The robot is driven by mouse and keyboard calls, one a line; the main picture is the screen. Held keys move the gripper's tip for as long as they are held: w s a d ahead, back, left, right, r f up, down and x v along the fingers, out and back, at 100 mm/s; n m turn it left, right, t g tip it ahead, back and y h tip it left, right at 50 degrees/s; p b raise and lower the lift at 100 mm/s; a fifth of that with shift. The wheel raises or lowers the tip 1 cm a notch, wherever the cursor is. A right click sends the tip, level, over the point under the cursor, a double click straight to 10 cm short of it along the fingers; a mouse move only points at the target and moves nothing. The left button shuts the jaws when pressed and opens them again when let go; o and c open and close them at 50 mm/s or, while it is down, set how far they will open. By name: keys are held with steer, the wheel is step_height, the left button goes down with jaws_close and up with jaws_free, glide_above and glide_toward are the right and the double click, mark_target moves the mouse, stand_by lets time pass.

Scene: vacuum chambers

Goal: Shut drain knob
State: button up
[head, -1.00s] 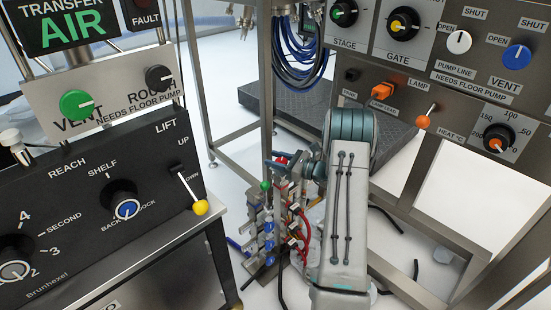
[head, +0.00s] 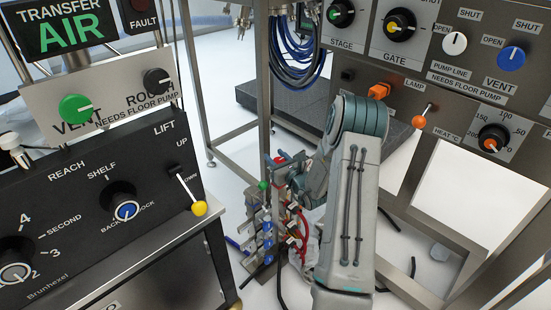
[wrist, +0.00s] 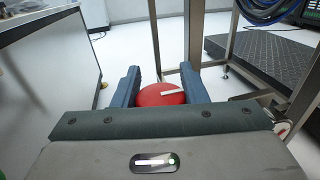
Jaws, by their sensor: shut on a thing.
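A round red knob (wrist: 155,98) with a white pointer line sits between my gripper's fingers in the wrist view. The pointer lies nearly level, to the right of the knob's middle. My gripper (wrist: 160,84) is shut on this red knob, one blue-grey finger on each side. No label shows on the knob, so I cannot read its setting. In the head view my gripper (head: 281,159) is small and partly hidden by my arm, at the top of a rack of valves (head: 270,225).
The valve rack carries a green knob (head: 264,185), blue and red handles, and red tubing (head: 312,229). Control panels stand left (head: 80,210) and right (head: 455,75). A steel frame post (head: 264,110) rises close behind my gripper. Cables hang behind it.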

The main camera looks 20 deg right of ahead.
stand_by(0.4)
steer(key=o, duration=1)
steer(key=s+p, duration=0.1)
steer(key=s, duration=0.3)
steer(key=s+d+p, duration=0.1)
steer(key=s, duration=0.4)
steer(key=s+p, duration=0.1)
steer(key=s, duration=0.3)
steer(key=shift+s+d, duration=0.25)
steer(key=shift+s, duration=0.15)
steer(key=shift+r, duration=0.1)
